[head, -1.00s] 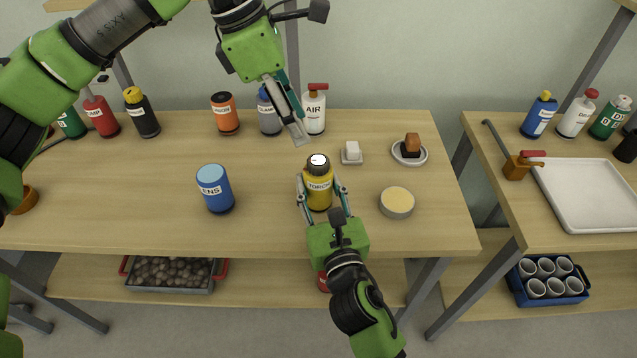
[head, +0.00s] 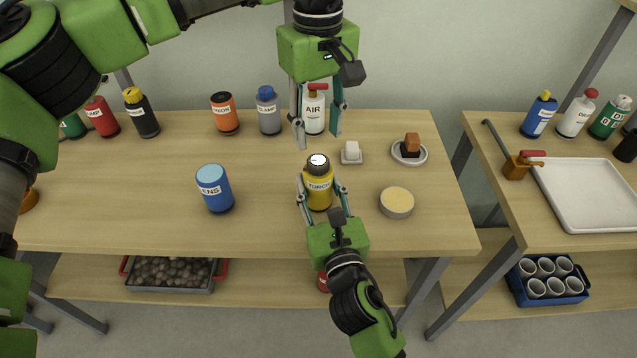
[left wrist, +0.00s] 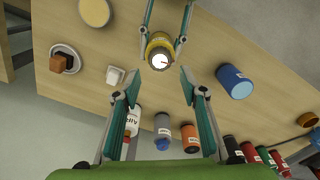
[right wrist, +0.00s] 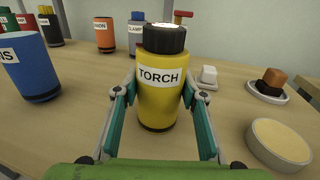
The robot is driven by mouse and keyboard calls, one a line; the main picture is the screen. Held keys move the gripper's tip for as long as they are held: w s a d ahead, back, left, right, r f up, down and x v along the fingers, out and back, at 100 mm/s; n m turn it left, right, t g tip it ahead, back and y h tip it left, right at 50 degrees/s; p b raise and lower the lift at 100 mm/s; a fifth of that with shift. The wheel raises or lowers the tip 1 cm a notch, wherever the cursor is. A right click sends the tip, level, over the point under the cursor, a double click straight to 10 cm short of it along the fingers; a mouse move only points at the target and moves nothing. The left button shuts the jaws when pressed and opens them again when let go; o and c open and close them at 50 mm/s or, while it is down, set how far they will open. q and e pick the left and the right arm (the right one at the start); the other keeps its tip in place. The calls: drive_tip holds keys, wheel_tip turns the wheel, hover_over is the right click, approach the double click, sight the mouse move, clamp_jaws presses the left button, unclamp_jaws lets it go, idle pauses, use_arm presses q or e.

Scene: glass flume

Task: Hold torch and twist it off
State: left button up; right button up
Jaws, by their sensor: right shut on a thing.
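The torch is a yellow cylinder (head: 319,192) labelled TORCH with a black ridged cap and white top. It stands upright on the table. In the right wrist view the torch (right wrist: 160,95) is between the fingers. My right gripper (head: 321,195) is shut on its yellow body from the front. My left gripper (head: 318,140) is open and empty, above and behind the torch, fingers pointing down. In the left wrist view the torch cap (left wrist: 159,60) shows just beyond the gap between the open fingertips (left wrist: 157,78), not between them.
A blue LENS can (head: 215,188) stands left of the torch. A round tin (head: 397,202), a white block (head: 352,153) and a dish (head: 410,154) lie to its right. The AIR bottle (head: 314,112) stands behind my left gripper, with the CLAMP bottle (head: 269,110) and UNION can (head: 225,113) further left.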

sight(318, 160)
use_arm(q)
drive_tip(key=shift+f, duration=3.35)
drive_tip(key=c, duration=0.7)
